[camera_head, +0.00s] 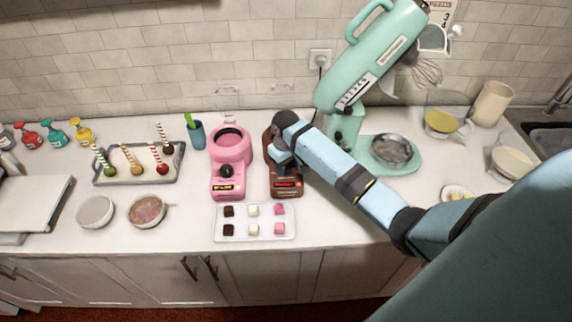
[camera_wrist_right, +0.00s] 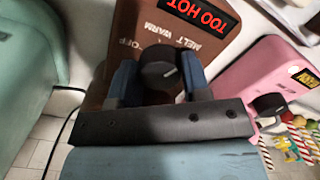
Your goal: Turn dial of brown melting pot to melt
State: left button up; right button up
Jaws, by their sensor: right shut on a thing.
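The brown melting pot (camera_head: 286,188) stands on the counter to the right of the pink one, its upper part mostly hidden by my right arm in the head view. In the right wrist view its brown front (camera_wrist_right: 150,28) carries a red-lit display (camera_wrist_right: 201,13) reading "TOO HOT" and the labels OFF, WARM and MELT. Its dark round dial (camera_wrist_right: 158,67) sits between the two blue fingers of my right gripper (camera_wrist_right: 158,80), which is shut on it. A small light pointer mark shows on the dial. My left gripper is not in view.
The pink melting pot (camera_head: 231,155) stands close on the left. A tray of chocolate cubes (camera_head: 222,238) lies in front. A mint stand mixer (camera_head: 365,80) stands to the right. Cake pops on a tray (camera_head: 110,180) and two round dishes are at left.

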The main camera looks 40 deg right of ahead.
jog(key=o, duration=0.9)
jog(key=shift+o, duration=0.2)
notch_tip(320, 180, up, 14)
jog(key=shift+b, duration=0.45)
